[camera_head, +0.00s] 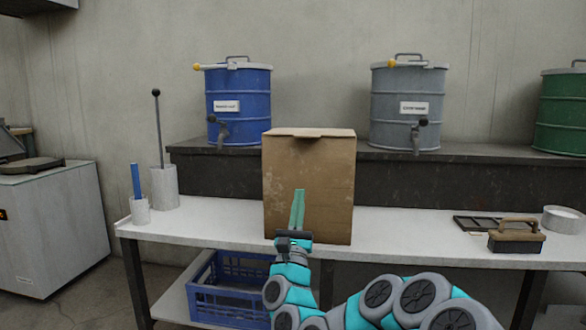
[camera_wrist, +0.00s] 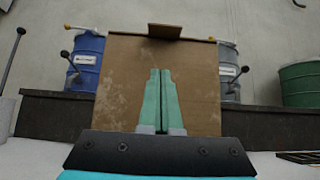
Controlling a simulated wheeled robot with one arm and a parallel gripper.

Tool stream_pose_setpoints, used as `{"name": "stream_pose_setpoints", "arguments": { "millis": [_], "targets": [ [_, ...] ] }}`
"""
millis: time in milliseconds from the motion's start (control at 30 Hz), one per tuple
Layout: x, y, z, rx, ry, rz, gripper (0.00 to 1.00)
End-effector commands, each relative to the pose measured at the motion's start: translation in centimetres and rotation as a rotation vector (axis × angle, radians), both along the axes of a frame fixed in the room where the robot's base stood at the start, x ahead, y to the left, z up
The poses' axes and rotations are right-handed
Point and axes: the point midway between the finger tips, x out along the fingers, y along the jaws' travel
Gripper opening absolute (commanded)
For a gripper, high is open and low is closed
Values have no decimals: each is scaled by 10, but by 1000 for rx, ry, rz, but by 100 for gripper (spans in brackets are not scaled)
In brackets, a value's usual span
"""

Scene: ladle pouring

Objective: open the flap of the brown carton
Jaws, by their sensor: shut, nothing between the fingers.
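The brown carton (camera_head: 332,195) stands upright on the white table, near its middle. Its top flap (camera_head: 310,132) lies flat and closed, with a small tab (camera_head: 307,136) at the front edge. In the wrist view the carton (camera_wrist: 120,75) fills the middle, and the tab (camera_wrist: 165,30) shows at its top edge. My gripper (camera_head: 299,192) is in front of the carton's front face, below the flap. Its teal fingers (camera_wrist: 161,72) are together, point upward and hold nothing. I cannot tell whether the fingertips touch the carton.
A blue drum (camera_head: 250,105), a grey drum (camera_head: 385,105) and a green drum (camera_head: 562,110) stand on the dark raised shelf (camera_head: 450,170) behind. White cups (camera_head: 164,188) with tools stand at left. A brush (camera_head: 516,240) lies at right. A blue crate (camera_head: 230,302) sits below.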

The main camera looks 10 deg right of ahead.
Motion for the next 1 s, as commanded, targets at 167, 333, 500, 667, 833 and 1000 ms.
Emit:
{"name": "stream_pose_setpoints", "arguments": {
  "millis": [167, 333, 500, 667, 833, 1000],
  "targets": [
    [10, -3, 13, -1, -3, -1, 0],
    [27, -8, 30, -3, -2, -1, 0],
    [43, -13, 47, -4, -1, -1, 0],
    [58, -18, 62, -4, 0, -1, 0],
    [66, -21, 83, -3, 0, -1, 0],
    [66, -20, 101, -3, 1, -1, 0]
  ]
}}
